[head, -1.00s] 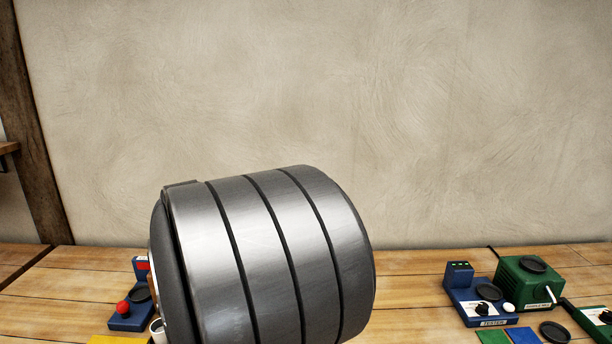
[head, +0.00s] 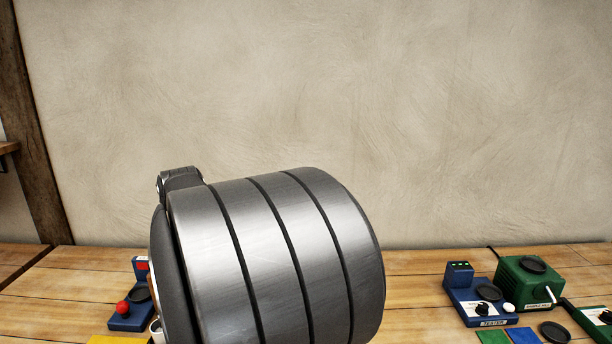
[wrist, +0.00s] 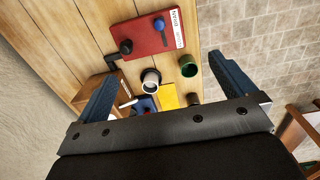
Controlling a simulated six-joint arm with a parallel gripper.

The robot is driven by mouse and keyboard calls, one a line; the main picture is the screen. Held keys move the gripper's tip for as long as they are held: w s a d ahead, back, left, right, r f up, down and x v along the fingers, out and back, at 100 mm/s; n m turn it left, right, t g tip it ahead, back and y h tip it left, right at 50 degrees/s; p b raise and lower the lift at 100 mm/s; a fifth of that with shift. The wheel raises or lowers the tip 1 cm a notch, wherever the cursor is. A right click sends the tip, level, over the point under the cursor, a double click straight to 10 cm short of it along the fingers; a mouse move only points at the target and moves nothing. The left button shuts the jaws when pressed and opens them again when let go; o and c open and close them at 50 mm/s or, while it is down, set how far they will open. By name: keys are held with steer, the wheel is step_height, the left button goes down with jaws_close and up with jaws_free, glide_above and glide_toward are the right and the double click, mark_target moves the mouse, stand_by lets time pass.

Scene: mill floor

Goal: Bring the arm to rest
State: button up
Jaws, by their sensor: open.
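My gripper (wrist: 165,98) shows in the wrist view with its two blue-padded fingers spread wide apart. It is open, and nothing sits between the fingers close up; it hangs above and away from the bench. In the head view a large grey cylindrical link of my arm fills the lower middle and hides part of the bench (head: 420,262). The gripper's fingers cannot be made out in the head view.
A red-labelled blue device (head: 131,315) stands left, a blue tester (head: 481,303) and green box (head: 526,283) right. In the wrist view a red panel (wrist: 140,33), white cup (wrist: 150,78), green cup (wrist: 189,66) and yellow mat (wrist: 168,96) lie below.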

step_height(320, 180, down, 4)
steer(key=f, duration=0.1)
steer(key=shift+r, duration=4.65)
steer(key=a+f+h, duration=0.1)
steer(key=f, duration=0.6)
steer(key=f+m+h, duration=0.1)
steer(key=f, duration=0.7)
steer(key=w+a+f+g+h, duration=0.1)
steer(key=f+h, duration=0.1)
steer(key=f, duration=0.6)
steer(key=shift+a+f+m, duration=0.25)
steer(key=shift+a+m, duration=0.1)
steer(key=shift+m, duration=0.05)
steer(key=a, duration=0.1)
steer(key=a+r, duration=0.1)
steer(key=a, duration=0.2)
steer(key=shift+w+a+r, duration=0.2)
steer(key=shift+w+r, duration=0.1)
steer(key=shift+w, duration=0.1)
steer(key=v, duration=0.7)
steer(key=shift+r, duration=0.3)
steer(key=shift+s, duration=0.1)
